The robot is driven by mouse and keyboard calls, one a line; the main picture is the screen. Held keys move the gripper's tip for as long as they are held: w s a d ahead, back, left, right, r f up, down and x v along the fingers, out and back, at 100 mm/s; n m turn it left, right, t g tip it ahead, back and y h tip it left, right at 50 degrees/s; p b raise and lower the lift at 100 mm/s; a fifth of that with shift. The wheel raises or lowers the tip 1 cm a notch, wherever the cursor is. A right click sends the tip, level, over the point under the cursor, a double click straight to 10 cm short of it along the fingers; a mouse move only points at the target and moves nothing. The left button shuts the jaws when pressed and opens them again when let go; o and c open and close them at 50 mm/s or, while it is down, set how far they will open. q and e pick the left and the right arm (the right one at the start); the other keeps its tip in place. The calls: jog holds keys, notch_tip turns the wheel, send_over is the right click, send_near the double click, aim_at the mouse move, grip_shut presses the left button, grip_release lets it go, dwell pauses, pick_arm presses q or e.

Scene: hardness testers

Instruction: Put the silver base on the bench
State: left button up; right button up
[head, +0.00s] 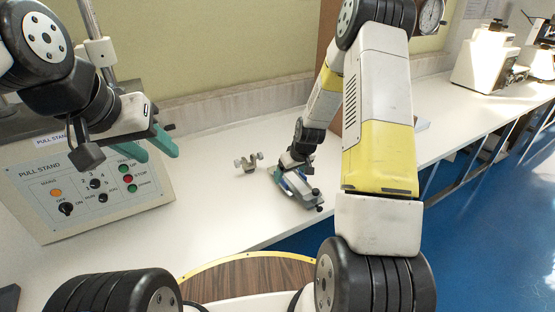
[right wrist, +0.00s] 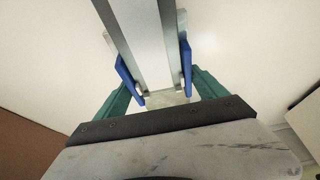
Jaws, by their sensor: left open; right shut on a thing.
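My right gripper (head: 291,180) is low over the bench, right of centre in the head view. It is shut on the silver base (right wrist: 146,45), a long metal piece with a channel-like face. In the right wrist view, blue pads on the green fingers (right wrist: 186,92) press its two sides. The base also shows in the head view (head: 302,186), partly covered by the gripper. I cannot tell whether it touches the bench. The white bench (head: 215,205) runs along the wall. My left gripper (head: 157,151) is open and empty, above the pull stand panel.
A small metal clamp-like piece (head: 249,163) stands on the bench left of my right gripper. The pull stand control panel (head: 85,190) fills the left. A brown board (head: 327,60) stands behind my right arm. White instruments (head: 484,62) stand at the far right. Bench is clear around the small piece.

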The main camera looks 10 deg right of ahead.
aim_at(272, 170)
jog(key=w, duration=0.1)
jog(key=w+a, duration=0.1)
jog(key=w, duration=0.1)
jog(key=shift+w+a, duration=0.1)
jog(key=shift+a, duration=0.05)
jog(key=shift+w+f, duration=0.15)
jog(key=shift+f, duration=0.55)
jog(key=o, duration=2)
jog(key=shift+f, duration=0.15)
